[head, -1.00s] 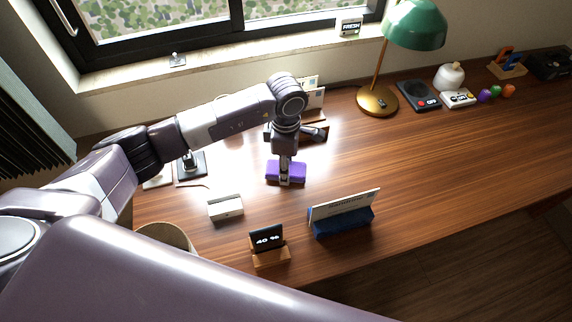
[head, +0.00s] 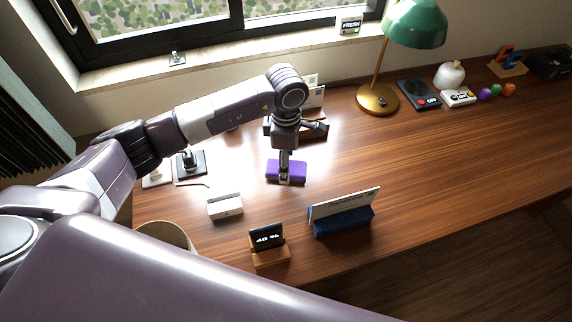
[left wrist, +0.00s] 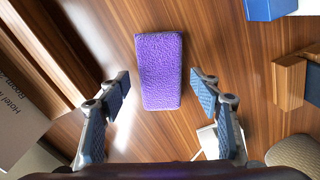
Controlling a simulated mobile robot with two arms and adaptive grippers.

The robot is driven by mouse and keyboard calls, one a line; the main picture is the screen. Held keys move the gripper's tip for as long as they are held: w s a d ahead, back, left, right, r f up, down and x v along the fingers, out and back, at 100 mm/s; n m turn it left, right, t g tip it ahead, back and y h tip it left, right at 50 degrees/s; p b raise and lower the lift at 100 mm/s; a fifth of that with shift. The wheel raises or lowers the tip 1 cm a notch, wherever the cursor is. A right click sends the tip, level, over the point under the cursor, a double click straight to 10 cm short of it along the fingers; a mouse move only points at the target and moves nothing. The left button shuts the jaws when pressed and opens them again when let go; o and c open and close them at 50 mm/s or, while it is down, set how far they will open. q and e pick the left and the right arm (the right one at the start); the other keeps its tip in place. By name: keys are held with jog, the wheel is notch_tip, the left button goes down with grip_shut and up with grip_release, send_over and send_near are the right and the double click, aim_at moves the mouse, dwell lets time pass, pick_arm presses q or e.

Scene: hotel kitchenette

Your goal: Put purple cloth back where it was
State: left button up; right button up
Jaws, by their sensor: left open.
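The purple cloth (head: 273,171) is a folded rectangular pad lying on the wooden desk in the head view. It also shows whole in the left wrist view (left wrist: 160,70). My left gripper (head: 286,180) is above the cloth in the head view. In the left wrist view the fingers (left wrist: 160,86) are wide apart, one on each side of the cloth, with bare desk showing between each finger and the cloth. The gripper is open and holds nothing. My right gripper is in neither view.
A white box (head: 225,207) stands at front left of the cloth, a blue-based card holder (head: 343,226) at front right. A small "40 %" display (head: 267,240) is near the front edge. A green lamp (head: 378,100) stands behind. The desk's right middle (head: 430,155) is clear.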

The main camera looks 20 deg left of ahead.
pick_arm(q)
notch_tip(320, 180, up, 10)
jog(key=b, duration=0.1)
jog(key=shift+r+b, duration=0.25)
jog(key=shift+b, duration=0.15)
